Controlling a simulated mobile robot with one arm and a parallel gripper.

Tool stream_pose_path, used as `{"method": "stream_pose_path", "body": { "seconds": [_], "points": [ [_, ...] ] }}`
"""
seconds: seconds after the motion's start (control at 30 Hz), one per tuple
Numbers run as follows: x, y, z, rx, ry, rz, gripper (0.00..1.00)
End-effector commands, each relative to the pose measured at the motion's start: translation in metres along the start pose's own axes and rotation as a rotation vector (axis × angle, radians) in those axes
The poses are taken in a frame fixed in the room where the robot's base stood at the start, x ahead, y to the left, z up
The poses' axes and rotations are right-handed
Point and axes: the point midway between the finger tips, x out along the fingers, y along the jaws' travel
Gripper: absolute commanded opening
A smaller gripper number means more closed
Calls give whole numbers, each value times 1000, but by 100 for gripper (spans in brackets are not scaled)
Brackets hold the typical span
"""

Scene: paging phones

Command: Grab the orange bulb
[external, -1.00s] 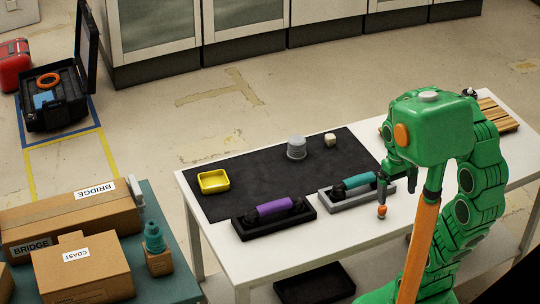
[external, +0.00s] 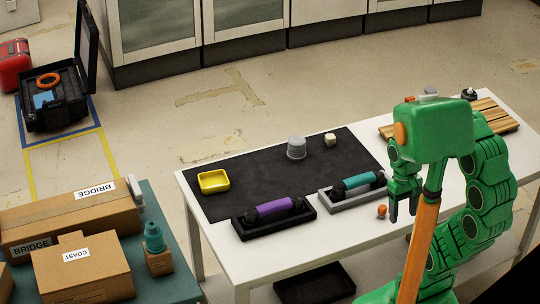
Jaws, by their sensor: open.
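A small orange bulb (external: 382,211) lies on the white table near its front edge, to the right of the teal phone handset. My gripper (external: 403,218) points down just to the right of the bulb in the picture. Its dark fingers are apart and nothing shows between them. The bulb is in plain view and does not appear to be held. Part of the gripper is hidden by my green and orange arm.
A teal handset (external: 358,181) on a grey base and a purple handset (external: 274,206) on a black base stand left of the bulb. A yellow tray (external: 213,182), a grey cup (external: 296,148) and a pale cube (external: 330,140) sit on the black mat (external: 250,165).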

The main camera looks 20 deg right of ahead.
Motion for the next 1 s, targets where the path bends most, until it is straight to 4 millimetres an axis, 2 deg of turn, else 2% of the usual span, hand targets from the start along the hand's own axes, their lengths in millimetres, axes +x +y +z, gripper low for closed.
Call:
{"method": "stream_pose_path", "body": {
  "seconds": [0.17, 0.37, 0.7, 1.0],
  "points": [
    [5, -4, -5, 27, -22, -32, 61],
    [19, -16, -21, 127, -88, -143, 61],
    [41, -30, -60, 342, -187, -369, 61],
    [57, -31, -99, 556, -261, -573, 61]
  ]
}}
